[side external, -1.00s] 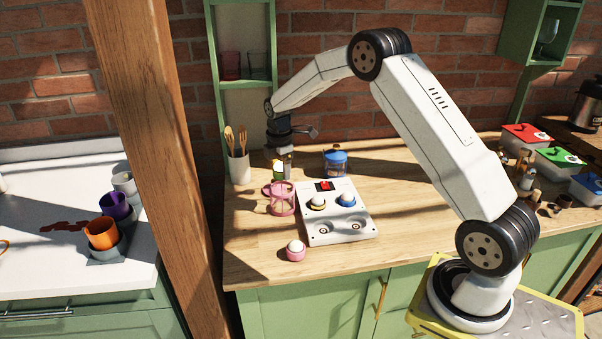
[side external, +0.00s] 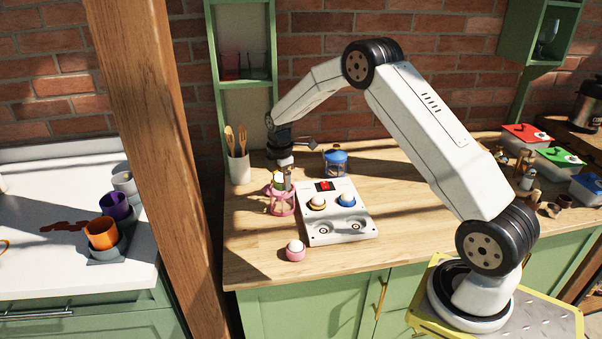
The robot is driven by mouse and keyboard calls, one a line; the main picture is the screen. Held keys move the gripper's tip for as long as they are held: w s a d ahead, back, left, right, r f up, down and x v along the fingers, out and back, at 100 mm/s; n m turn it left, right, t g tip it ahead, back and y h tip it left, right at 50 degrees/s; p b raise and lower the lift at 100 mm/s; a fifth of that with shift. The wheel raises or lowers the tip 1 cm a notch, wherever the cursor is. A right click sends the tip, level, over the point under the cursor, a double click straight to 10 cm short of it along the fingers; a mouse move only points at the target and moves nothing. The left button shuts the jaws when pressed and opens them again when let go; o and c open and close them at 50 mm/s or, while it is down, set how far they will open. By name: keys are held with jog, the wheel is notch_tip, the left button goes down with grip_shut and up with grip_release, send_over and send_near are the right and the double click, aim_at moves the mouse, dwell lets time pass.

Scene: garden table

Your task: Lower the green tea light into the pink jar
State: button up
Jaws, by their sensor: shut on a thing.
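The pink jar (side external: 281,208) is a clear jar with a pink frame, standing on the wooden counter left of the white tray. My gripper (side external: 283,180) points down at the jar's top, shut on the green tea light (side external: 277,186). The tea light shows only as a small green and pale patch between the fingers, at about the height of the jar's rim. I cannot tell whether its base is inside the rim or just above and behind it.
The white tray (side external: 338,227) holds a yellow and a blue tea light beside the pink jar. A pink tea light (side external: 295,251) stands in front. A blue jar (side external: 336,163) is behind the tray. A utensil pot (side external: 239,170) stands at the back left.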

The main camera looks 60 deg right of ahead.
jog(key=shift+s+f, duration=0.15)
jog(key=shift+f, duration=0.55)
jog(key=shift+s+f, duration=0.1)
jog(key=shift+f, duration=0.55)
jog(key=o, duration=1.2)
jog(key=shift+w+r, duration=0.15)
jog(key=shift+r, duration=1.45)
jog(key=shift+w+r, duration=0.15)
jog(key=shift+r, duration=1.45)
jog(key=shift+w+r, duration=0.15)
jog(key=shift+r, duration=1.45)
